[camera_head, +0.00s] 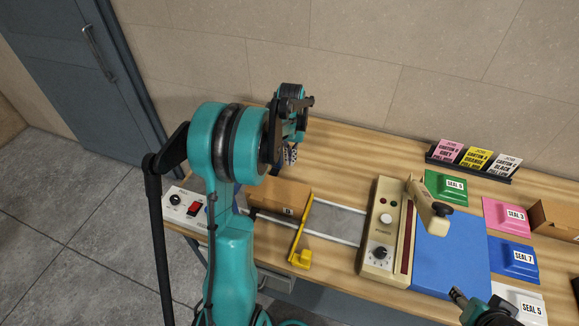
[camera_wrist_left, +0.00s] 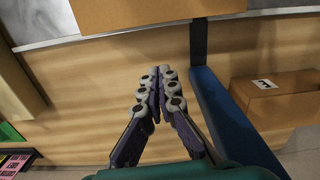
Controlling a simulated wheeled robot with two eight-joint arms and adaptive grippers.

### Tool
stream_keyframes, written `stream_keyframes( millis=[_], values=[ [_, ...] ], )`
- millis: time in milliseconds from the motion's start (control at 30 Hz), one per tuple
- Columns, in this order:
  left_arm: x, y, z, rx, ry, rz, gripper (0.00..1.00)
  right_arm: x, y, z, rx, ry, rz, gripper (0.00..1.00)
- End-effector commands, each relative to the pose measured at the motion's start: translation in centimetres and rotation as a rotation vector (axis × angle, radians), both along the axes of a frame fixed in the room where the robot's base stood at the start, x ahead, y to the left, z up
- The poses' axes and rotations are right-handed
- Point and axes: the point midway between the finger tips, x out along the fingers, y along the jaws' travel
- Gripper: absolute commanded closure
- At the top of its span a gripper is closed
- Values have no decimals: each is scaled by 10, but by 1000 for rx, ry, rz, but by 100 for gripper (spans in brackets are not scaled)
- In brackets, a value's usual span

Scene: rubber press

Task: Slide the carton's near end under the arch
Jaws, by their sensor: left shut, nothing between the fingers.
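The brown carton (camera_head: 278,196) lies on the table left of the press, partly hidden by my left arm. A thin yellow frame (camera_head: 299,226), which may be the arch, stands at the carton's right end; I cannot tell whether they touch. My left gripper (camera_head: 291,157) is above and behind the carton, partly hidden by its own arm. In the left wrist view its fingers (camera_wrist_left: 157,92) are shut and empty. That view also shows a cardboard surface (camera_wrist_left: 150,12) ahead and a marked brown box (camera_wrist_left: 275,103) at right. My right gripper (camera_head: 456,293) shows at the lower right.
The cream press (camera_head: 383,226) with its lever arm (camera_head: 430,207) stands right of the carton beside a blue mat (camera_head: 445,258). A control box with a red switch (camera_head: 194,208) is at left. Seal packs and a card rack (camera_head: 470,170) fill the right. Table behind the carton is clear.

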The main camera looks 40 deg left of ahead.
Motion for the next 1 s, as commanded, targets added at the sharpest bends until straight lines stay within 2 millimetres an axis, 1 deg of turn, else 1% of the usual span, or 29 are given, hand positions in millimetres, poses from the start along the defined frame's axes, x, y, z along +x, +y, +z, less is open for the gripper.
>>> stream_keyframes(
  millis=[33,400,533,700,1000],
  values=[
    [0,0,-11,0,0,0,100,0,0,-4,0,0,0,53],
    [0,-1,-89,0,-1,-1,100,0,0,-22,0,0,0,53],
    [-20,-9,-86,0,-1,-1,100,0,0,-22,0,0,0,53],
    [-34,-15,-85,0,-1,-1,100,0,0,-24,0,0,0,53],
    [-37,-16,-85,1,-2,-1,100,0,0,-24,0,0,0,53]
  ],
)
